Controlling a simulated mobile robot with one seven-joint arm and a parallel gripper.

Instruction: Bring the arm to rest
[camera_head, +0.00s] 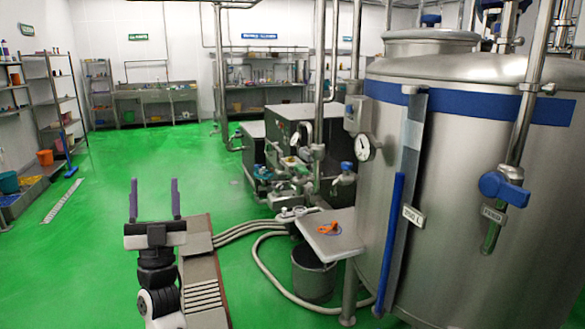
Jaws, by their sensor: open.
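My gripper (154,201) shows in the head view at the lower left, with its two purple fingers pointing up and spread wide apart. It is open, and nothing is between the fingers. My arm stands below it, upright, with a black wrist and a white link. The gripper is in front of the green floor and appears clear of the equipment around it.
A large steel tank (470,150) fills the right side. A small steel table (333,240) holds an orange item (328,228), with a dark bucket (312,275) below. Hoses (245,231) and pumps lie mid-view. Green floor (75,270) is open at the left.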

